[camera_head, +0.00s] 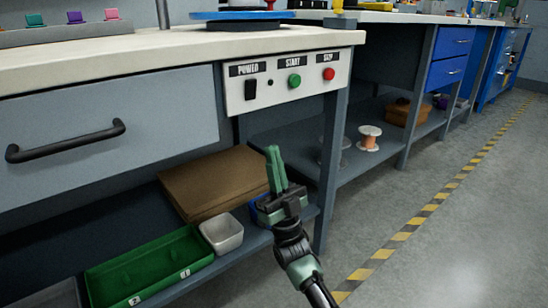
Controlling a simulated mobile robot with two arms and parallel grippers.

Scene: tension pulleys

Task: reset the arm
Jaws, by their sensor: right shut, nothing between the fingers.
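My right gripper (274,170) is in the lower middle of the head view, its green fingers together and pointing up, with nothing between them. Its arm comes in from the bottom edge. It appears in front of the lower shelf and below the control panel (259,95) on the workbench front. The panel has a black power switch (250,89), a green start button (294,81) and a red stop button (329,74). My left gripper is not in view.
On the lower shelf are a brown box (212,180), a small grey bin (222,235) and a green tray (150,262). A bench leg (329,190) stands right of the gripper. A drawer handle (66,141) sticks out at left. Open floor (440,240) lies to the right.

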